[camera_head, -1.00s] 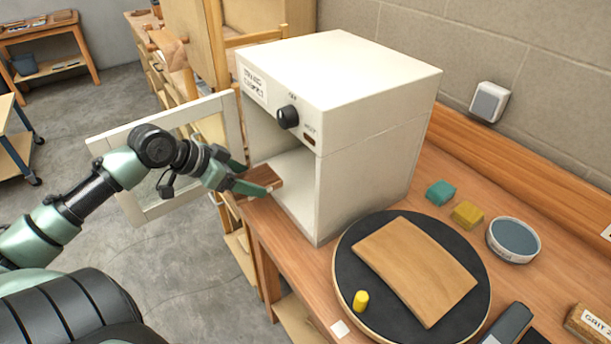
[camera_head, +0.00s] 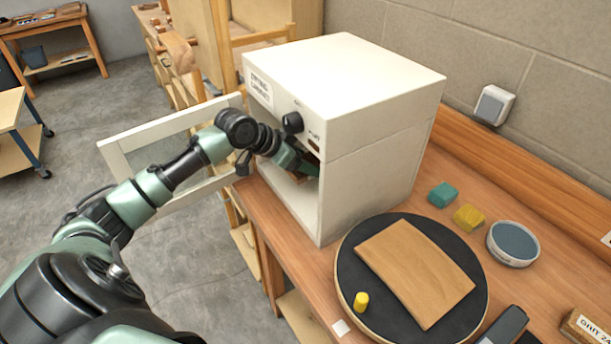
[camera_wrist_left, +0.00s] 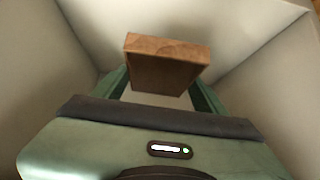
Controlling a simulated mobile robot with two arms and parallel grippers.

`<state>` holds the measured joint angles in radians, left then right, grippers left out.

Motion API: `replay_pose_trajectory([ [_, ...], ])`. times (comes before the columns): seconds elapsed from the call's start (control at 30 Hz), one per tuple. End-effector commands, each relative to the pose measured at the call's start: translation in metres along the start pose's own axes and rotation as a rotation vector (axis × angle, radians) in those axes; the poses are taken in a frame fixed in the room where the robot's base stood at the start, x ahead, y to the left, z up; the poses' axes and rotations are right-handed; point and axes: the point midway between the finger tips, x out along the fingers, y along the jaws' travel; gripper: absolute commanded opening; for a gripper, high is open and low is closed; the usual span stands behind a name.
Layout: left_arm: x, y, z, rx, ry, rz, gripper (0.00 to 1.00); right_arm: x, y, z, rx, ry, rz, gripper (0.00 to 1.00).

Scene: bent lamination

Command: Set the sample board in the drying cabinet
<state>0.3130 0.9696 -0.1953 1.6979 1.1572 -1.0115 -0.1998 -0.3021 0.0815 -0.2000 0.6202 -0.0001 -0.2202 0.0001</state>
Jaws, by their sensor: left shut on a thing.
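The drying cabinet (camera_head: 375,155) is a white box on the workbench. Its framed glass door (camera_head: 112,158) stands swung open to the left. My left gripper (camera_head: 303,165) reaches through the opening into the cabinet, its fingertips partly hidden by the cabinet's wall. In the left wrist view, the sample board (camera_wrist_left: 165,65), a reddish-brown wooden block, is held between the green fingers, with pale cabinet walls around it. Whether the board touches the cabinet floor cannot be told. My right gripper is not in view.
A black round turntable (camera_head: 365,295) with a curved wooden panel (camera_head: 415,270) and a yellow peg (camera_head: 361,301) stands in front of the cabinet. Teal (camera_head: 442,194) and yellow (camera_head: 468,216) blocks and a round tin (camera_head: 513,243) lie to the right.

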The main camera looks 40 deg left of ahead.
Motion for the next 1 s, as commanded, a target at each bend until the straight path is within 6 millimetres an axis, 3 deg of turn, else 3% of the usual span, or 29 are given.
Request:
replay_pose_trajectory([
  [0.47, 0.039, 0.001, 0.042, -0.005, -0.005, 0.002, 0.27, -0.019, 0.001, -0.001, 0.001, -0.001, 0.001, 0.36],
  [0.53, 0.043, 0.001, 0.041, -0.004, -0.003, 0.002, 0.27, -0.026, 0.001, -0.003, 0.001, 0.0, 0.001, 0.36],
  [0.9, 0.049, 0.001, 0.046, -0.001, -0.003, 0.0, 0.27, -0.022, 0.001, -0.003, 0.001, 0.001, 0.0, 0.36],
  [0.93, 0.049, 0.001, 0.047, -0.002, -0.005, 0.0, 0.75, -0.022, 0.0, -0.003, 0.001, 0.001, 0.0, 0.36],
  [1.0, 0.048, 0.001, 0.047, -0.002, -0.005, 0.0, 0.94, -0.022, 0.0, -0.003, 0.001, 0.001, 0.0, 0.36],
])
